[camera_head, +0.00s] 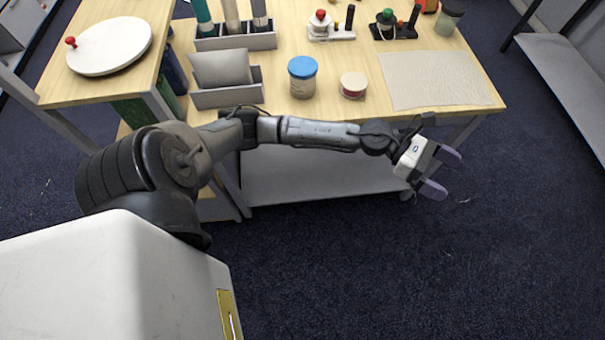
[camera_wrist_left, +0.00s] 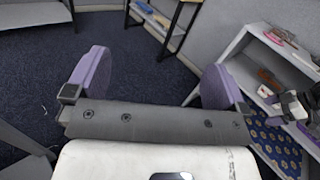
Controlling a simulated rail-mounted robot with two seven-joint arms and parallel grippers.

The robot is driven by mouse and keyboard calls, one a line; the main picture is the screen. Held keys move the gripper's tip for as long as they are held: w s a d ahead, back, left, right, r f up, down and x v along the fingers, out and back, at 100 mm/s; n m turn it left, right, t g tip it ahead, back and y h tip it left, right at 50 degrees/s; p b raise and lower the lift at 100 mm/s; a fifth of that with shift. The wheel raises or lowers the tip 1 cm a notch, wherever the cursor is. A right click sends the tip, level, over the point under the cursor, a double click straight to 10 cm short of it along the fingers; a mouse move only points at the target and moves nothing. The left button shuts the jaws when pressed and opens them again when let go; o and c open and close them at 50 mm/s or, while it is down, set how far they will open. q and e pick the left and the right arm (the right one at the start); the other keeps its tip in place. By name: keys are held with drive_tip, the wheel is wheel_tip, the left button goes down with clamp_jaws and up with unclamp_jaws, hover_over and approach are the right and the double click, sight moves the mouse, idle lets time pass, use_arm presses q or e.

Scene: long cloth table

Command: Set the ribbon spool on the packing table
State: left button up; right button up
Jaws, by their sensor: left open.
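A small round spool with a pale top and a red band, likely the ribbon spool (camera_head: 352,85), sits on the wooden table (camera_head: 335,62) near its front edge. It stands right of a blue-lidded jar and left of a pale cloth. My left gripper (camera_head: 448,174) is open and empty, past the table's front edge over the floor, to the right of and nearer than the spool. I cannot tell which surface is the packing table.
The jar (camera_head: 302,77) is close beside the spool. The cloth (camera_head: 435,80) lies flat at the table's right end. Grey bins (camera_head: 227,93) stand at left. A white disc (camera_head: 110,46) lies on a side table. A grey shelf unit (camera_head: 570,75) stands far right.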

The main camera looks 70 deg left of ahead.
use_arm(q)
drive_tip(key=s+a+f+m+y, duration=0.1)
drive_tip(key=s+f+m+y, duration=0.45)
drive_tip(key=m, duration=0.55)
drive_tip(key=s+a+f+m+g+y, duration=0.15)
drive_tip(key=s+f+m+y, duration=0.35)
drive_tip(key=m, duration=0.7)
drive_tip(key=s+a+f+m+y, duration=0.2)
drive_tip(key=s+f+m+y, duration=0.35)
drive_tip(key=m, duration=0.55)
drive_tip(key=s+d+f+n+g+h, duration=0.1)
drive_tip(key=s+n+g, duration=0.4)
drive_tip(key=s, duration=1)
drive_tip(key=shift+s+d+f+g+h, duration=0.2)
drive_tip(key=shift+d+f+g+h, duration=0.2)
drive_tip(key=shift+d+f+g, duration=0.5)
